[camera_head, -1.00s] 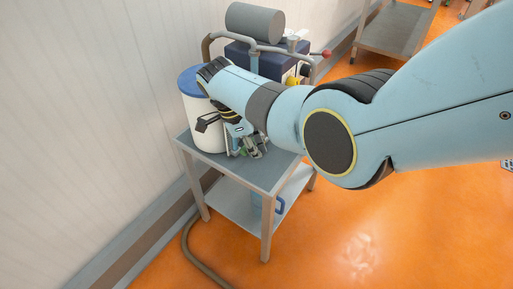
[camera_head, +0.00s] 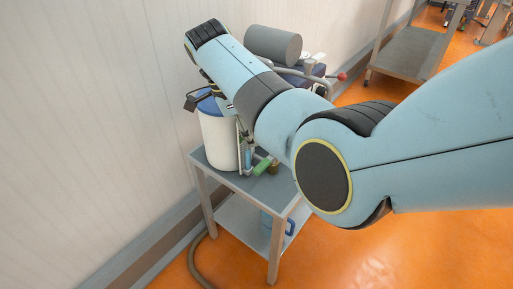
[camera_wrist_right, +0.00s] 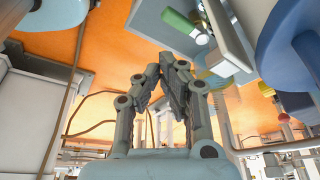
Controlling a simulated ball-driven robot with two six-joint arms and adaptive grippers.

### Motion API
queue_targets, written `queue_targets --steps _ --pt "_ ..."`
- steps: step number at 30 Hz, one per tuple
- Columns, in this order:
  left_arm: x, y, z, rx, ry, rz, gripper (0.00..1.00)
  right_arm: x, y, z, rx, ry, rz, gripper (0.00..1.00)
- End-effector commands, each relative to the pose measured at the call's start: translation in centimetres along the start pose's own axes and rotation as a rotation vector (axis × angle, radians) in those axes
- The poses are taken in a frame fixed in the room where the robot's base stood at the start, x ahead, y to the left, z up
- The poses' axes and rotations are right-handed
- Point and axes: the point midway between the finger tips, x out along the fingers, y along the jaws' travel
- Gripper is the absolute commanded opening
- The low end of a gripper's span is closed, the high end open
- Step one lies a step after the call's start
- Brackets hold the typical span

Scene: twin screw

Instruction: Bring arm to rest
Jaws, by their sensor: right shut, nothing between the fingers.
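My right arm (camera_head: 250,85) reaches in from the right over a small grey table (camera_head: 262,190). Its wrist is beside and above a white container with a blue lid (camera_head: 218,140), partly covering the lid. The right gripper (camera_wrist_right: 174,62) shows in the right wrist view with its fingers closed together and nothing between them. In the head view its fingers are mostly hidden behind the arm. My left gripper is in neither view.
A machine with a grey cylinder (camera_head: 273,45) stands behind the arm. A green item (camera_head: 263,167) lies on the table near the container. A white panelled wall (camera_head: 90,120) is close at left. A grey cart (camera_head: 408,52) stands at the back right. Orange floor (camera_head: 400,260) is open at front right.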

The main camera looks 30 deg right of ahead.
Motion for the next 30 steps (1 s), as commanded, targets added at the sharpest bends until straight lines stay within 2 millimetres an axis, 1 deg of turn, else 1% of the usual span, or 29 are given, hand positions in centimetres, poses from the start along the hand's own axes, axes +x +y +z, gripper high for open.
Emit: queue_targets --steps 4,16,18,20,23,26,27,29,30 --pt "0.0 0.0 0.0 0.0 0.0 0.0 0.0 -0.6 0.0 -0.1 0.001 0.002 0.002 0.0" --pt "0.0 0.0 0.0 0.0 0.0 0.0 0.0 -0.5 0.0 -0.1 0.001 0.003 0.002 0.0" --pt "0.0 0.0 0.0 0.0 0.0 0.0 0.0 -0.3 0.2 -0.1 0.0 0.005 0.005 0.0" --pt "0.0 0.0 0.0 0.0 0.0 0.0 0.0 0.4 0.7 -0.2 -0.004 0.012 0.016 0.0" --pt "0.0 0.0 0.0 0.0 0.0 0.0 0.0 3.7 2.9 -1.1 -0.015 0.048 0.063 0.0" --pt "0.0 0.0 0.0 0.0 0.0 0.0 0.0 9.2 6.8 -3.1 -0.037 0.115 0.15 0.0" --pt "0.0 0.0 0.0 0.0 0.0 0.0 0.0 11.7 8.8 -4.0 -0.051 0.141 0.189 0.0" --pt "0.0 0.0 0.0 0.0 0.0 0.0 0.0 15.8 11.8 -5.3 -0.09 0.163 0.234 0.0" --pt "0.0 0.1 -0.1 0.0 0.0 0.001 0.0 18.5 13.8 -6.1 -0.134 0.168 0.26 0.0"
